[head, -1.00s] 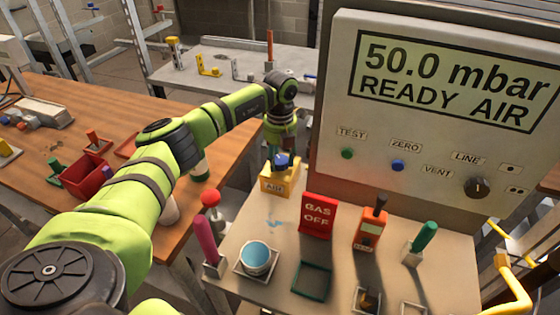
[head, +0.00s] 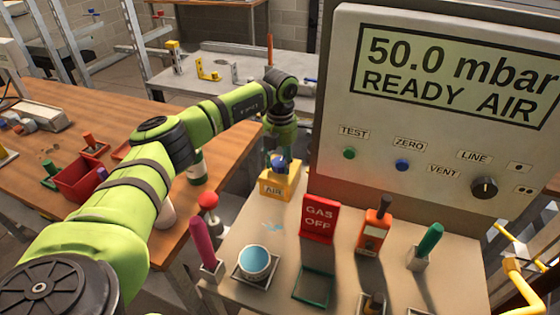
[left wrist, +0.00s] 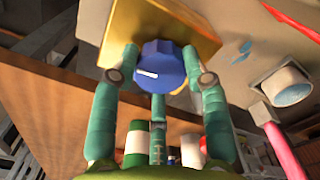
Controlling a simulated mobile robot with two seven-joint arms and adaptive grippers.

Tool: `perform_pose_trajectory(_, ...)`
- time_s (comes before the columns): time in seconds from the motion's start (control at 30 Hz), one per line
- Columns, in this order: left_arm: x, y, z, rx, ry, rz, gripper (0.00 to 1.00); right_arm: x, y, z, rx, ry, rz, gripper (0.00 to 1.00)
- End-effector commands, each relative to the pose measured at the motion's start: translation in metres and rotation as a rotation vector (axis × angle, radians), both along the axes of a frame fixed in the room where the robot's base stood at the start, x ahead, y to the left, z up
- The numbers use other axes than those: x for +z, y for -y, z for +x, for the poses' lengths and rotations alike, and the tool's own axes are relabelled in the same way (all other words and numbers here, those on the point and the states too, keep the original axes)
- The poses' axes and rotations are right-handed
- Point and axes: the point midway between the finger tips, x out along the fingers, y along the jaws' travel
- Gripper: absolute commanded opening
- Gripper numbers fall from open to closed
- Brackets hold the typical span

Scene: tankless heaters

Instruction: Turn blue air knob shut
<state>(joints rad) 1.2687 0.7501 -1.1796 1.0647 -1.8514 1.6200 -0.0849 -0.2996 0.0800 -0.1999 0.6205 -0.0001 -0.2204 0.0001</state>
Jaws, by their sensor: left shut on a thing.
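The blue air knob (head: 278,163) sits on top of a yellow box labelled AIR (head: 276,186) on the grey bench. My left gripper (head: 279,157) reaches down onto the knob from above. In the left wrist view the blue knob (left wrist: 161,66) has a white mark on its face, pointing left. The teal fingers of my left gripper (left wrist: 160,77) are on both sides of the knob, shut on it. The yellow box (left wrist: 196,30) shows behind the knob. My right gripper is not in view.
A large panel (head: 445,130) reads 50.0 mbar READY AIR and stands right of the box. A red GAS OFF sign (head: 319,219), an orange device (head: 373,232), a blue-topped cup (head: 254,262) and a magenta handle (head: 203,242) stand nearby on the bench.

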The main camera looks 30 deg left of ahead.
Motion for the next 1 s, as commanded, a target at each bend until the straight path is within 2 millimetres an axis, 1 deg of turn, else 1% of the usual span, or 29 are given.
perform_pose_trajectory(0.2, -0.0001, 0.0004, 0.0003, -0.039, 0.001, 0.0, 0.13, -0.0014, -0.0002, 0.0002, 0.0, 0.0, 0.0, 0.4)
perform_pose_trajectory(0.6, -0.0001, 0.0008, 0.0002, -0.044, 0.001, -0.001, 0.13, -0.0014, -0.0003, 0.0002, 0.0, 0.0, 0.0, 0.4)
perform_pose_trajectory(0.63, 0.0, 0.0008, 0.0002, -0.044, 0.001, -0.001, 0.54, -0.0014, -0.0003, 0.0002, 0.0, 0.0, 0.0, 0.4)
perform_pose_trajectory(0.67, -0.0001, 0.0008, 0.0002, -0.044, 0.001, -0.001, 0.66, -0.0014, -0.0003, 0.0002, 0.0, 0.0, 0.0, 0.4)
perform_pose_trajectory(0.7, -0.0001, 0.0008, 0.0002, -0.043, 0.001, -0.001, 0.69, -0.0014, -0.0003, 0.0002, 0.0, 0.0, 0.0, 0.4)
perform_pose_trajectory(1.0, 0.0003, 0.0005, 0.0001, -0.043, 0.001, -0.001, 0.69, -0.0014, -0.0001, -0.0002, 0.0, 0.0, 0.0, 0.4)
